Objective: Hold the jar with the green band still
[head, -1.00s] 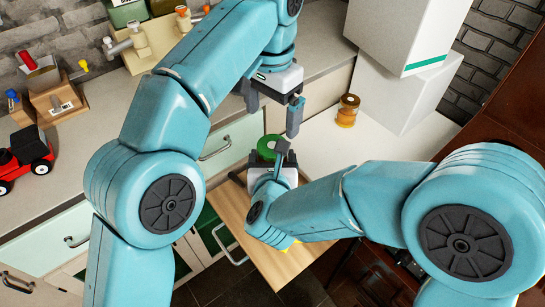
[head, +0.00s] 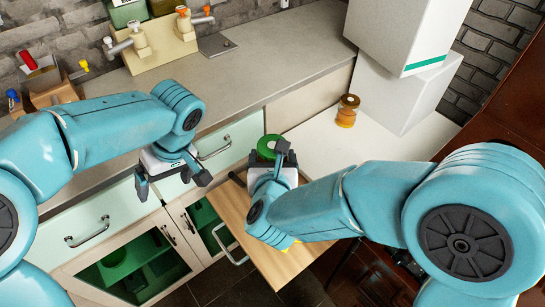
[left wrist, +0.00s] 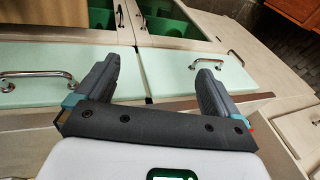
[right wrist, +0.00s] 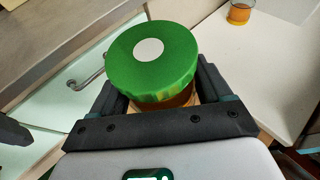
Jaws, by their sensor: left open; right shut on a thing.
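The jar with the green band (head: 267,147) shows as a broad green lid at the middle of the head view. In the right wrist view its green top (right wrist: 152,60) has a white dot, with a little amber body below. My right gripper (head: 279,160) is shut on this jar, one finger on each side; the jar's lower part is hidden. My left gripper (head: 172,184) is open and empty, apart from the jar, in front of the pale green drawers. In the left wrist view its fingers (left wrist: 155,82) stand wide with nothing between them.
An amber jar (head: 347,111) stands on the white top (head: 395,150) beside white boxes (head: 405,88). A wooden board (head: 283,262) juts out below my right gripper. The grey counter (head: 250,65) carries a tap stand (head: 155,42). Glass-door cabinets (head: 130,265) lie below the drawers.

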